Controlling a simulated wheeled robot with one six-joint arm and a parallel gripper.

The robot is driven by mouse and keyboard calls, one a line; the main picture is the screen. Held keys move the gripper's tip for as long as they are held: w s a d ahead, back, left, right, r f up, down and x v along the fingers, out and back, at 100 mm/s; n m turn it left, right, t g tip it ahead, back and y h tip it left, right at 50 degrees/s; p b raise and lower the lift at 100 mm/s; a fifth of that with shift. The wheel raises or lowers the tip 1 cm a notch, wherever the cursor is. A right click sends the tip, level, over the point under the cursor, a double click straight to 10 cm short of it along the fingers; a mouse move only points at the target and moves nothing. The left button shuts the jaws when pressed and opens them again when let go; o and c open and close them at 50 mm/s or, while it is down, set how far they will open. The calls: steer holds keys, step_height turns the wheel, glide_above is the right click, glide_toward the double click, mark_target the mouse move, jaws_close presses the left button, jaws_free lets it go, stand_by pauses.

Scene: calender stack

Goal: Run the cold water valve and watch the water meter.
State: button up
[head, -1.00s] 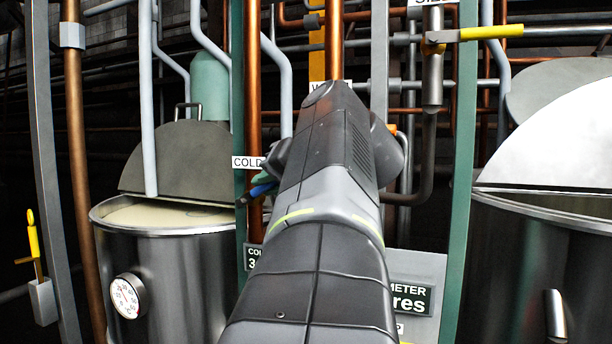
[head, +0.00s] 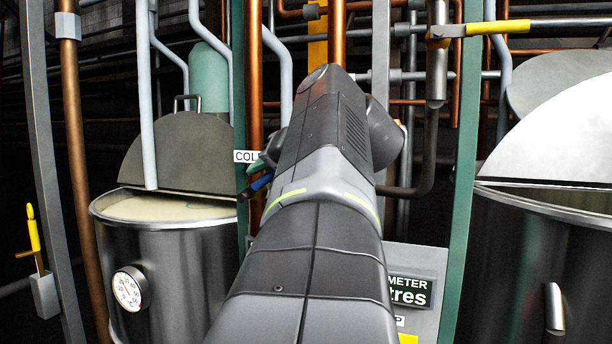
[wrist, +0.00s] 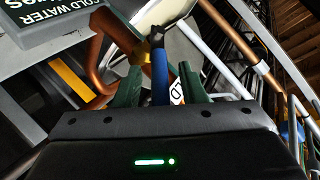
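The cold water valve's blue lever (wrist: 159,82) stands between the two green fingers of my gripper (wrist: 161,70) in the wrist view. The fingers are apart, with a gap visible on each side of the lever. In the head view the blue lever (head: 262,181) shows just left of my arm, below a partly covered "COLD" label (head: 246,156). My arm hides most of the gripper there. The water meter panel (head: 410,291) is partly hidden by my arm; only "METER" and "tres" are readable. A "COLD WATER" display (wrist: 68,22) is cut off in the wrist view.
A steel vat with a dial thermometer (head: 129,288) stands at left, and another vat (head: 530,265) at right. Green posts (head: 463,190) and copper pipes (head: 254,70) surround the valve closely. A yellow-handled lever (head: 497,27) is at upper right.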

steer(key=shift+d, duration=0.15)
steer(key=b+v, duration=0.2)
steer(key=v, duration=1.1)
steer(key=shift+s+d+r, duration=0.15)
steer(key=shift+s, duration=0.1)
steer(key=shift+c, duration=0.3)
